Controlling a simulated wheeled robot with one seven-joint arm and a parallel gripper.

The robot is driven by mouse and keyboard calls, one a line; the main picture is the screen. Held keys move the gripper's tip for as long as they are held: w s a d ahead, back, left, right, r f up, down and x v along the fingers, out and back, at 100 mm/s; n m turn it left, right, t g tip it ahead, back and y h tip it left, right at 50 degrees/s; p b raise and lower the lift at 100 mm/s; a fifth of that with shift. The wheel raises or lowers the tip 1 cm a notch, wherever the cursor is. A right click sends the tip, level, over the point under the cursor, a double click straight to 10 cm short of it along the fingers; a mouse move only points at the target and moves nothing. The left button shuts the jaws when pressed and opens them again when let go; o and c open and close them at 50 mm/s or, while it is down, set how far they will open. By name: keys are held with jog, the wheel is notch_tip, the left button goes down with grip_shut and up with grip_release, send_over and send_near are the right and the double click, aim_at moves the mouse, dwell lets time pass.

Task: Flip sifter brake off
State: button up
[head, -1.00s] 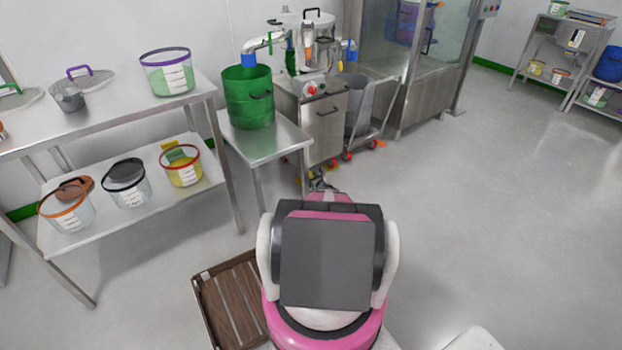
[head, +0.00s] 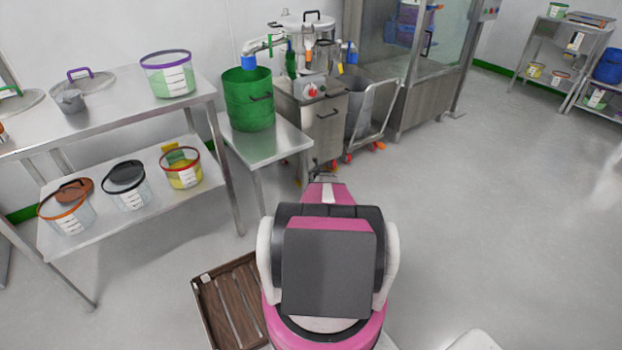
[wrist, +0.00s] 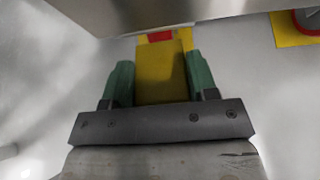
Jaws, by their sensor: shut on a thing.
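The sifter (head: 307,40) is a steel vessel on a wheeled steel cabinet (head: 322,120) at the back middle of the head view. In the wrist view, a yellow brake lever (wrist: 162,85) with a red part at its far end lies under a steel edge (wrist: 190,14). My gripper (wrist: 160,64) has its two green fingers shut on this lever, one on each side. In the head view, my arm hides most of my gripper and the lever, low in front of the cabinet.
Another yellow piece with a red ring (wrist: 290,32) is at the wrist view's upper right. A steel table (head: 270,148) with a green drum (head: 248,98) stands left of the cabinet, and a cart (head: 368,110) right. The floor at right is clear.

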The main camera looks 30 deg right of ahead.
jog(key=shift+r+g, duration=0.15)
jog(key=shift+g, duration=0.25)
jog(key=o, duration=0.9)
jog(key=v, duration=1)
jog(key=shift+s+r, duration=0.2)
jog(key=shift+s, duration=0.1)
jog(key=shift+s, duration=0.1)
